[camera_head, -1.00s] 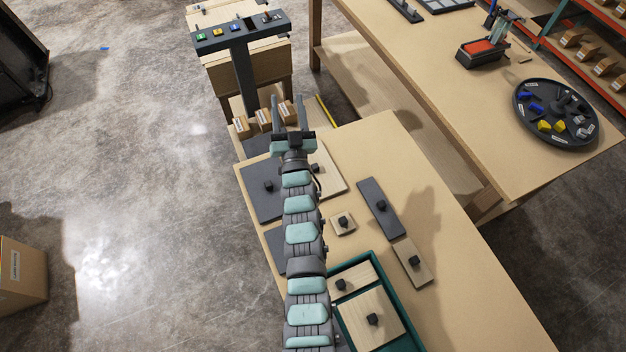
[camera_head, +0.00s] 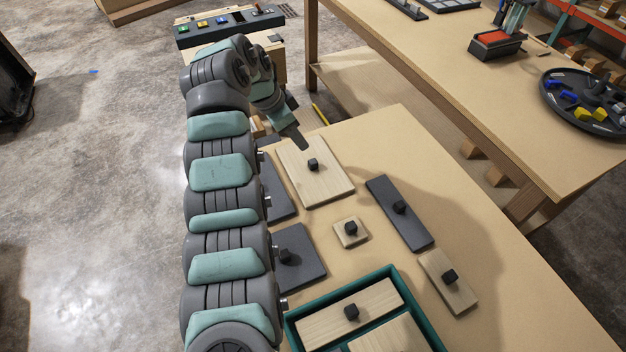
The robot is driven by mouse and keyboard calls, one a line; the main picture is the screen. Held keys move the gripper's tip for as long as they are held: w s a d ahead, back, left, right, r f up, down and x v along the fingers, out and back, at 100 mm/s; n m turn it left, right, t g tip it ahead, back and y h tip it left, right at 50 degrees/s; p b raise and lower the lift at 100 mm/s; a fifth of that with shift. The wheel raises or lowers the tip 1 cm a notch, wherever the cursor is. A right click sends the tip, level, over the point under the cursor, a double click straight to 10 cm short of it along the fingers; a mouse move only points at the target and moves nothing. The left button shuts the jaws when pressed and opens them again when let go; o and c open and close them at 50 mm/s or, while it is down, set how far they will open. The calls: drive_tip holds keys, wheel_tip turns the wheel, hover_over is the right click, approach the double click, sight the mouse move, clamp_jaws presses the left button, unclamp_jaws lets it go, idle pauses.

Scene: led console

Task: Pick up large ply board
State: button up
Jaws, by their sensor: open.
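A large pale ply board (camera_head: 325,187) lies flat on the wooden table (camera_head: 400,130), with a black knob (camera_head: 313,165) standing near its middle. My gripper (camera_head: 297,140) points down and to the right, at the board's far left corner, short of the knob. It is open and holds nothing. One dark finger shows clearly; the other is mostly hidden. I cannot tell whether the fingertip touches the board or hangs above it. My arm hides part of the table's left side.
A small ply square (camera_head: 343,239), a long dark board (camera_head: 388,220), a narrow ply board (camera_head: 458,292) and a dark square board (camera_head: 308,262) lie nearby, each knobbed. A green tray (camera_head: 437,330) holds ply boards at the front. A button console (camera_head: 215,38) stands behind.

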drive_tip(key=s, duration=0.1)
drive_tip(key=b, duration=0.2)
hover_over(312, 162)
drive_tip(key=a, duration=0.2)
drive_tip(key=shift+g, duration=0.3)
wheel_tip(312, 162, down, 6)
drive_tip(key=shift+s+r, duration=0.15)
drive_tip(key=shift+r, duration=0.1)
drive_tip(key=x, duration=0.1)
drive_tip(key=b+x, duration=0.1)
drive_tip(key=x, duration=0.2)
drive_tip(key=shift+s+d+f, duration=0.1)
drive_tip(key=shift+s+f, duration=0.15)
drive_tip(key=shift+s, duration=0.1)
drive_tip(key=shift+w+d+f, duration=0.1)
drive_tip(key=shift+w+f, duration=0.05)
drive_tip(key=shift+f, duration=0.05)
drive_tip(key=shift+r, duration=0.1)
clamp_jaws()
